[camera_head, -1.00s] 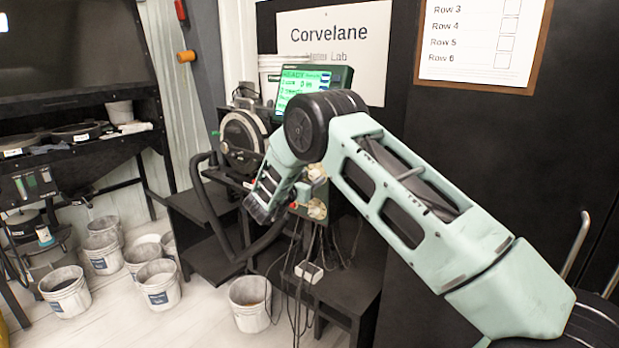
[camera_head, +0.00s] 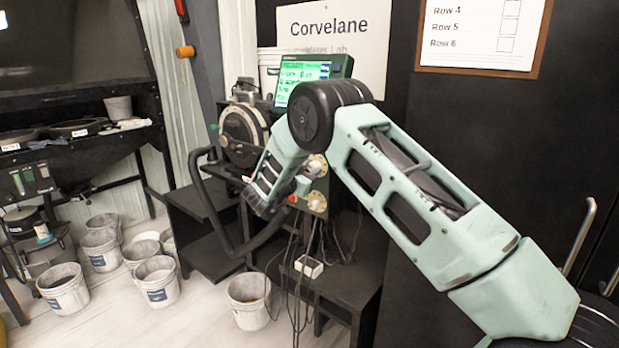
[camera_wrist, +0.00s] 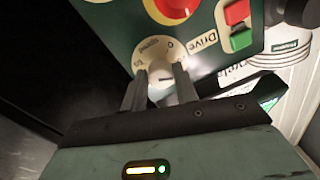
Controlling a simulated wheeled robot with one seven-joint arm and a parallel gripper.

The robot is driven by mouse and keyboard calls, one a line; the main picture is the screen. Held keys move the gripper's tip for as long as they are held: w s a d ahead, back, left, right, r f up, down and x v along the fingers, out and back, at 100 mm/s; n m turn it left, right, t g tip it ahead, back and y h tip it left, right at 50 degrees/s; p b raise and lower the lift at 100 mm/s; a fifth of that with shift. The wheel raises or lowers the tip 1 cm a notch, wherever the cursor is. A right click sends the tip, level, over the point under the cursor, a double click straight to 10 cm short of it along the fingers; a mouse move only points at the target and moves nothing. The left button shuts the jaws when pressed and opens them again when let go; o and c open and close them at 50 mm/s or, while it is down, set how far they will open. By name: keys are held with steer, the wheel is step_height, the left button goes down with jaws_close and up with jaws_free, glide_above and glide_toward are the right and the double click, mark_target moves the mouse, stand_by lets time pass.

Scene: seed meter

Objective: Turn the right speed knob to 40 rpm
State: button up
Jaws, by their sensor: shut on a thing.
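The fingers cover part of the dial, so the exact rpm setting cannot be read. In the head view, my gripper end (camera_head: 262,192) is at the seed meter stand, and the knob is hidden behind my arm. The green-framed screen (camera_head: 304,82) reads "READY"; its smaller lines are blurred.
A red button on a yellow plate (camera_wrist: 172,8) and a red and green switch (camera_wrist: 237,27) are close to my fingers. A round metal meter housing (camera_head: 240,135) stands at left.

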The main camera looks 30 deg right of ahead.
steer(key=m+b, duration=0.9)
steer(key=b, duration=0.4)
steer(key=m+g+h+b, duration=0.1)
steer(key=m+b, duration=0.9)
steer(key=b, duration=0.3)
steer(key=shift+w+a+f, duration=0.1)
steer(key=shift+w+f, duration=0.05)
steer(key=o, duration=1)
steer(key=v, duration=1.7)
steer(key=shift+a+p, duration=0.25)
steer(key=shift+p, duration=0.05)
steer(key=shift+w, duration=0.15)
